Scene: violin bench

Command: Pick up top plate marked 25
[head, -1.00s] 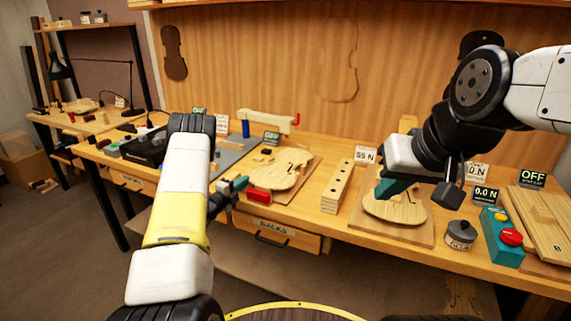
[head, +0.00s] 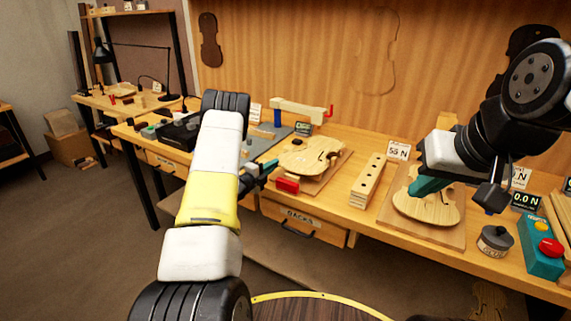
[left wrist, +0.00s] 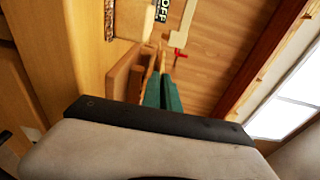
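No number 25 is readable on any plate. One pale violin-shaped plate (head: 312,152) lies on a board at the middle of the bench. A second (head: 432,207) lies on a board further right. My left gripper (head: 268,170) is beside the near left edge of the first plate's board. In the left wrist view its green fingers (left wrist: 162,92) are close together; whether anything is between them is unclear. My right gripper (head: 428,186) reaches down over the second plate, its teal finger hiding part of it. Contact and grip there cannot be told.
A red block (head: 287,185) is at the bench's front edge near my left gripper. A holed wooden block (head: 368,181) stands between the boards. A glue pot (head: 495,240) and a teal button box (head: 541,249) are at right. A red-handled wooden clamp (head: 300,111) is behind.

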